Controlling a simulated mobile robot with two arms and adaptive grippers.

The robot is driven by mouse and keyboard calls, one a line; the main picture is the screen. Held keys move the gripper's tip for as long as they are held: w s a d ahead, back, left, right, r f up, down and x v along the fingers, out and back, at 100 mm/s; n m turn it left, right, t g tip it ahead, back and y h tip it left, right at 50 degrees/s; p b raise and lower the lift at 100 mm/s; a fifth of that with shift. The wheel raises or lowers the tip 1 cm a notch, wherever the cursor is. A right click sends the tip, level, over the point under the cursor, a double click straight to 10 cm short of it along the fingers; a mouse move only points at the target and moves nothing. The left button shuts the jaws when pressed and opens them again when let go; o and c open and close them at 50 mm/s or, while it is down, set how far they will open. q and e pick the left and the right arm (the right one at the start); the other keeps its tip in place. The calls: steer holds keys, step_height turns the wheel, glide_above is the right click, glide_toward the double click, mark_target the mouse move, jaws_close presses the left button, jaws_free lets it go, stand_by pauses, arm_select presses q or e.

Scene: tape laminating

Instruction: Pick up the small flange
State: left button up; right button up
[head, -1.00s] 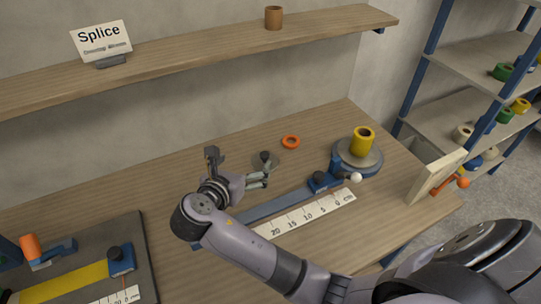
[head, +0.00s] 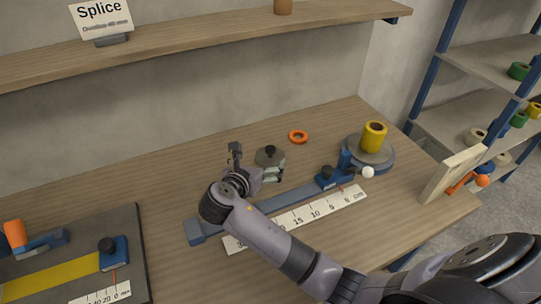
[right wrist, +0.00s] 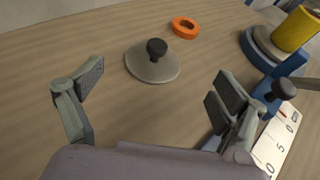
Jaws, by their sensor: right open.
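A small grey round flange with a black knob on top (right wrist: 150,70) lies flat on the table. In the head view it (head: 265,160) sits just behind my right gripper (head: 274,172), which partly covers it. In the right wrist view my right gripper (right wrist: 161,83) is open and empty. The flange lies ahead of the gap between its two fingers, with bare table around it, and nothing is held. My left gripper is not in view.
An orange ring (right wrist: 185,27) lies just beyond the flange. To the right is a yellow roll (head: 373,137) on a round grey base (head: 388,160). A blue-grey rail and a white ruler (head: 315,209) lie in front. Left of the flange the table is clear.

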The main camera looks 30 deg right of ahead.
mark_target(269, 152)
steer(key=x, duration=1)
steer(key=shift+w+p, duration=0.2)
steer(key=shift+p, duration=0.1)
steer(key=shift+a, duration=0.1)
steer(key=shift+c, duration=0.3)
steer(key=shift+s+f, duration=0.1)
steer(key=shift+s, duration=0.05)
jaws_close()
stand_by(0.3)
